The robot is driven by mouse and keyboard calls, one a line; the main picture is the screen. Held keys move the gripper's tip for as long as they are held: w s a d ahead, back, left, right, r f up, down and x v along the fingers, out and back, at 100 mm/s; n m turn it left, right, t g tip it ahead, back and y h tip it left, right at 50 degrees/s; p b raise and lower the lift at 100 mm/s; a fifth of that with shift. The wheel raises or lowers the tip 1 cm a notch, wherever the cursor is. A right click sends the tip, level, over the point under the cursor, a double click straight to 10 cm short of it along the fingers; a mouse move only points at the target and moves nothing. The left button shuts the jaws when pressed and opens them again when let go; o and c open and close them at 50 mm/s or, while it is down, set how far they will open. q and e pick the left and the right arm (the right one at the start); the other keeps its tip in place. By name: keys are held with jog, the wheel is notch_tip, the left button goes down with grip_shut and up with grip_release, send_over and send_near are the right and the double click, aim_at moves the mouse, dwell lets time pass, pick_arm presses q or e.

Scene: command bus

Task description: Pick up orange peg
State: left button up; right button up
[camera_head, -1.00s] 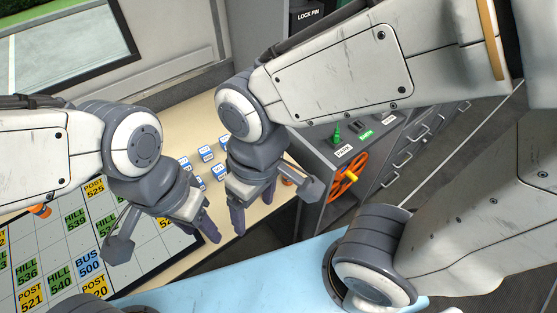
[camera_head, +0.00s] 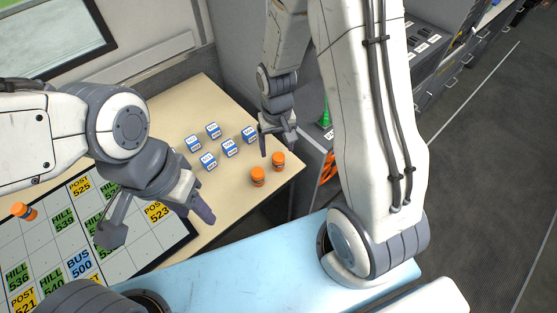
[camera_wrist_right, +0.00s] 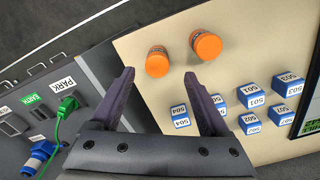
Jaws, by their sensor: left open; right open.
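Two orange pegs stand close together near the right corner of the tan table, one on the left (camera_head: 258,176) and one on the right (camera_head: 278,161). In the right wrist view they show beyond the fingertips, one (camera_wrist_right: 158,62) roughly ahead of the gap and one (camera_wrist_right: 208,46) to its right. A third orange peg (camera_head: 24,211) is at the left on the map board. My right gripper (camera_head: 277,150) is open and empty, above the table's right edge beside the pegs; its fingers also show in the right wrist view (camera_wrist_right: 159,85). My left gripper (camera_head: 165,222) is open over the board.
Several blue-and-white numbered blocks (camera_head: 212,131) stand behind and left of the pegs. The board (camera_head: 130,250) with coloured tiles covers the table's left part. A cabinet with a green plug (camera_wrist_right: 66,106) and a blue plug (camera_wrist_right: 40,152) adjoins the table.

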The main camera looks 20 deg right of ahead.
aim_at(279, 157)
jog(key=shift+s+d+f+p, duration=0.1)
jog(key=shift+f+p, duration=0.1)
jog(key=shift+f, duration=1.2)
jog(key=shift+d+f+p, duration=0.1)
jog(key=shift+f+p, duration=0.05)
jog(key=shift+f, duration=1.2)
grip_shut()
